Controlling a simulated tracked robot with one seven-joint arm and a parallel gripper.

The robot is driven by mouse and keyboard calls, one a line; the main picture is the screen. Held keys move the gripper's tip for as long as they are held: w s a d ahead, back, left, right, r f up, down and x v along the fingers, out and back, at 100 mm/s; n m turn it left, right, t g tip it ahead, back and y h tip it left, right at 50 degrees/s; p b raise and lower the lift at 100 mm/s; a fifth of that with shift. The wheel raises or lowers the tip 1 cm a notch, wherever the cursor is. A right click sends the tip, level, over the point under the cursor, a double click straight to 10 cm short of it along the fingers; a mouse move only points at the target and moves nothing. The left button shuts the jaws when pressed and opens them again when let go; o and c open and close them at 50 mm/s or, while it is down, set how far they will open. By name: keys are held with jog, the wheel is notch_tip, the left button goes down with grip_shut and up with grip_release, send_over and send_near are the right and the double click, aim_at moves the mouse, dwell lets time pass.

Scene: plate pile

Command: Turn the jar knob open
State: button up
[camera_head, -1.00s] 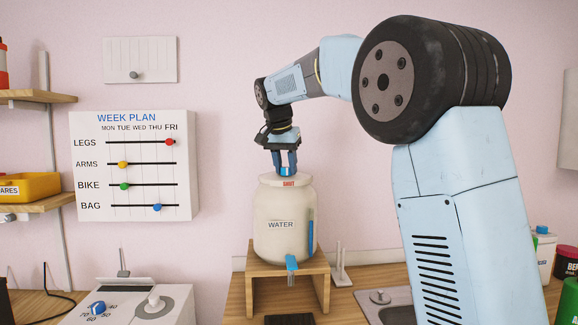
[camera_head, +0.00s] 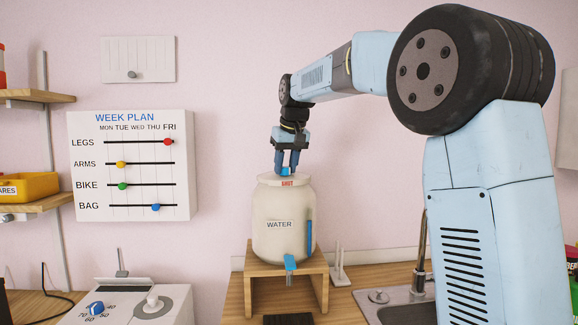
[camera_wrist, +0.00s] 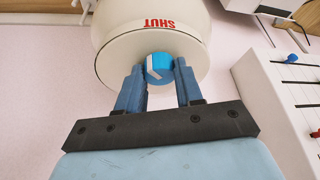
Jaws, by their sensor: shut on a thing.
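The cream jar (camera_head: 283,240), labelled WATER, stands upright on a small wooden stand (camera_head: 262,257). Its lid (camera_head: 268,181) carries the red word SHUT. A blue knob (camera_wrist: 158,68) with a white mark sits on top of the lid; in the head view only a bit of it shows between the fingers (camera_head: 286,171). My gripper (camera_wrist: 160,79) comes down from above and is shut on the knob, one finger on each side. The white mark points to the left side of the knob in the wrist view. A blue tap (camera_head: 290,263) sits low on the jar's front.
A WEEK PLAN slider board (camera_head: 132,165) hangs on the wall to the left. A white box with a blue dial (camera_head: 95,308) stands at the lower left. A sink (camera_head: 400,305) is at the right.

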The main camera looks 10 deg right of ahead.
jog(key=shift+d+n, duration=0.15)
jog(key=shift+n, duration=0.45)
jog(key=shift+y, duration=0.3)
jog(key=o, duration=1)
jog(key=shift+o, duration=0.2)
jog(key=shift+r, duration=0.15)
jog(key=v, duration=1.3)
jog(key=shift+r, duration=0.25)
